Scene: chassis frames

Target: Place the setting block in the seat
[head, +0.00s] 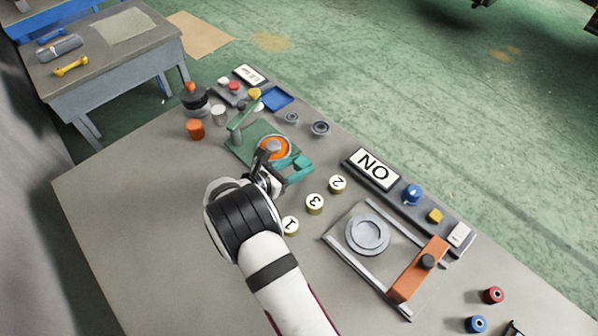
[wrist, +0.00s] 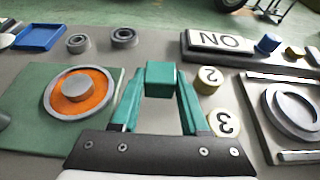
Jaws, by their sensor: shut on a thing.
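My gripper (wrist: 160,86) is shut on a small teal block (wrist: 160,74), held between the teal fingertips. I take it for the setting block. In the head view my gripper (head: 298,171) is at the right corner of a green plate (head: 246,150). Its height above the table is hard to tell. The plate bears an orange disc (head: 283,147) in a pale ring, with a grey round centre. To the right, a grey round piece with a circular recess (head: 368,232) sits in a metal frame (head: 335,241). Which of these is the seat is not clear.
Round pieces numbered 2 (head: 338,184), 3 (head: 315,203) and 1 (head: 290,225) stand between plate and frame. An orange bar (head: 418,269) crosses the frame's right side. The table's left part is clear.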

